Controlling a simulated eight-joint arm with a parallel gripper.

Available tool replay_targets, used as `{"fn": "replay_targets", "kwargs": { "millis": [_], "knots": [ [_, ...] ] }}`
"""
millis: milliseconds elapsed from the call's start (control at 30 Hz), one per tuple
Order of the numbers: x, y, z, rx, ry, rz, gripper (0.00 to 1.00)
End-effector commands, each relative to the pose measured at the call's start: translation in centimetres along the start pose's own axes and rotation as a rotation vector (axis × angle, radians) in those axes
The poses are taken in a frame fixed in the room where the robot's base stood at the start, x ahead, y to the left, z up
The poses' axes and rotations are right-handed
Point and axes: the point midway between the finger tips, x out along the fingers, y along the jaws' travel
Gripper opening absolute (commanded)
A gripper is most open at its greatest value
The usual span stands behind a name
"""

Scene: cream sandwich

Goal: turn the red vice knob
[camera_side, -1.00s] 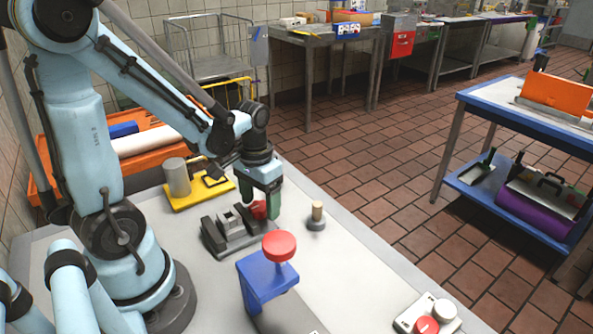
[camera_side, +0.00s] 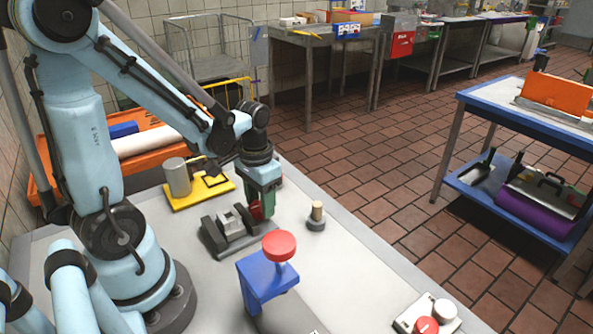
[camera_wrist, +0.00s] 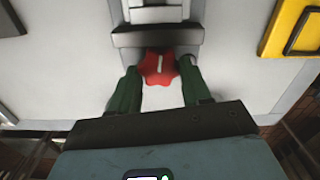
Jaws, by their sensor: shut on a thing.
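The vice (camera_side: 230,230) is a dark grey base with a light grey block, on the pale worktop. Its red knob (camera_side: 256,211) is on the side facing my gripper and is partly hidden by a finger in the side view. In the wrist view the star-shaped red knob (camera_wrist: 158,67) with a pale mark sits between the two green fingers, in front of the vice's dark end (camera_wrist: 158,37). My gripper (camera_wrist: 157,85) is shut on the knob, a finger on each side. It also shows in the side view (camera_side: 265,203), pointing down.
A blue stand with a red button (camera_side: 279,245) is in front of the vice. A wooden peg in a round base (camera_side: 317,216) stands to the right. A yellow plate (camera_side: 182,202) with a grey cylinder (camera_side: 177,177) is behind. A box with knobs (camera_side: 411,319) sits front right.

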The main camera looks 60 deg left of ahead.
Motion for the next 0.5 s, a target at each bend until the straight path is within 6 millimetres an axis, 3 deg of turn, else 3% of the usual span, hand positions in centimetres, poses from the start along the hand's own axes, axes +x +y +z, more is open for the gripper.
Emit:
{"fn": "replay_targets", "kwargs": {
  "millis": [500],
  "knots": [
    [0.0, 0.21, -0.02, 0.395, 0.001, 0.001, 0.17]
  ]
}}
